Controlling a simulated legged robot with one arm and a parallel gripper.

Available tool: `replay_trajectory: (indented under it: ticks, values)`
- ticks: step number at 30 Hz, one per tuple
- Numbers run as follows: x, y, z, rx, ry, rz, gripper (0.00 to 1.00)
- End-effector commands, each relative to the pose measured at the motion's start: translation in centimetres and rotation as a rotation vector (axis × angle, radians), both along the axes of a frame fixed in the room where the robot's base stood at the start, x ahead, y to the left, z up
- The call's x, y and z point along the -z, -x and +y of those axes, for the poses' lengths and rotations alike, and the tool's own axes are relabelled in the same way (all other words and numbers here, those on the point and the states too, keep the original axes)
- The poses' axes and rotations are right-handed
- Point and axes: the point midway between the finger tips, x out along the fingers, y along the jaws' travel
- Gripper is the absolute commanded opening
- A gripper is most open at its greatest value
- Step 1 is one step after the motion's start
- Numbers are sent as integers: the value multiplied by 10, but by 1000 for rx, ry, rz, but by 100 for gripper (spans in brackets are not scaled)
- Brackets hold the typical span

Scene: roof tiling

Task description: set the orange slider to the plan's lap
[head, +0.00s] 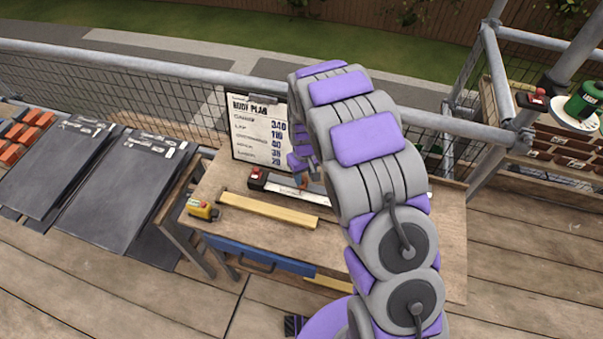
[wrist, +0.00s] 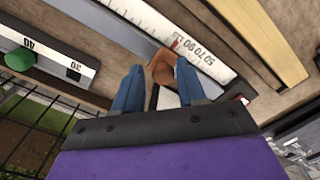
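The plan board (head: 262,130) stands at the back of the bench in the head view; its lap line seems to read 110, in small print. The orange slider (wrist: 163,70) has a rounded knob and sits against a white scale (wrist: 203,52) in the wrist view. Tilted numbers, apparently 50, 70 and 90, run along the scale, and a red mark shows close to the slider's tip. My gripper (wrist: 160,72) has its two blue fingers apart, one on each side of the knob, with narrow gaps visible.
A green knob (wrist: 20,59) sits on another scale, marked 40 and 30. A yellow wooden batten (head: 268,210) and a yellow tool (head: 202,209) lie on the bench (head: 400,262). Dark slates (head: 122,190) lie to the left. A metal railing runs behind.

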Motion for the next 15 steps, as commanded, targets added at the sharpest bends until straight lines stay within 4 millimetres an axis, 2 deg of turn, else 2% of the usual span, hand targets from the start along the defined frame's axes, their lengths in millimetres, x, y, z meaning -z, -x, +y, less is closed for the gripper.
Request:
replay_trajectory:
  ticks: [1,3,11,15]
  values:
    - [1,-1,0,0,0,1,45]
    - [2,-1,1,0,2,1,52]
    - [1,-2,3,-1,3,0,52]
    - [-10,-3,3,-1,3,-4,52]
